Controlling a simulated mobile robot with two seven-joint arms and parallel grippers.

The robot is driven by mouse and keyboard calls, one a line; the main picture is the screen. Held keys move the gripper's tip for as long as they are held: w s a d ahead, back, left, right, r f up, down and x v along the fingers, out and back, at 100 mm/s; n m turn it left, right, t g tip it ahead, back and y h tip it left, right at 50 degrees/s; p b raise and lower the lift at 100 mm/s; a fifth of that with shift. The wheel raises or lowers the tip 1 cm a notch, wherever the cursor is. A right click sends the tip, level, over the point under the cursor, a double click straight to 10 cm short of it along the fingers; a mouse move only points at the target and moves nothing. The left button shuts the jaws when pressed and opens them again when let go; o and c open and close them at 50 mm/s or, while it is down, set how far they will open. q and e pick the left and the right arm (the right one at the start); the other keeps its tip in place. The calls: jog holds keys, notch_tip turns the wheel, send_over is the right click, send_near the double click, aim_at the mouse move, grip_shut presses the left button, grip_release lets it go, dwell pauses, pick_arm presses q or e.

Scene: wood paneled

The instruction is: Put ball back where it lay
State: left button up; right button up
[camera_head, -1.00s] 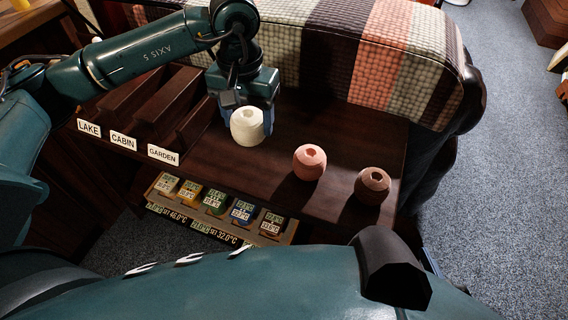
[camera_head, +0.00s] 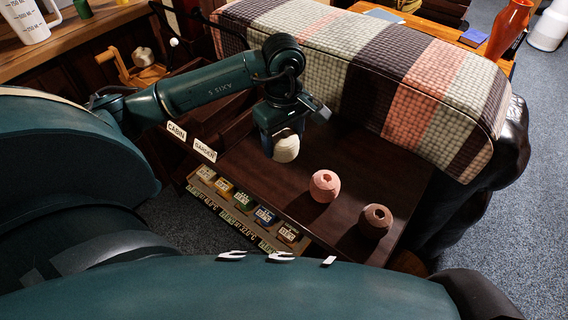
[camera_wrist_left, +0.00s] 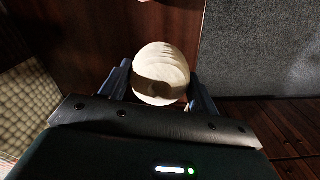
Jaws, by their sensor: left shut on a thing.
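A cream ball of yarn (camera_head: 286,147) is held between the fingers of my left gripper (camera_head: 284,138), over the left part of the dark wooden table (camera_head: 340,160). In the left wrist view the ball (camera_wrist_left: 161,72) sits between the two dark fingers of the gripper (camera_wrist_left: 160,88). I cannot tell whether the ball touches the table. A pink ball (camera_head: 324,186) and a brown ball (camera_head: 375,220) stand on the table to the right, apart from each other. My right gripper is not in view.
Trays labelled CABIN (camera_head: 177,131) and GARDEN (camera_head: 204,150) lie left of the held ball.

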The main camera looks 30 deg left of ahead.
aim_at(284, 134)
pick_arm(q)
notch_tip(284, 134, down, 8)
dwell(0.4)
jog(key=shift+f, duration=0.15)
jog(key=o, duration=1.1)
notch_tip(284, 134, up, 12)
jog(key=shift+r, duration=0.2)
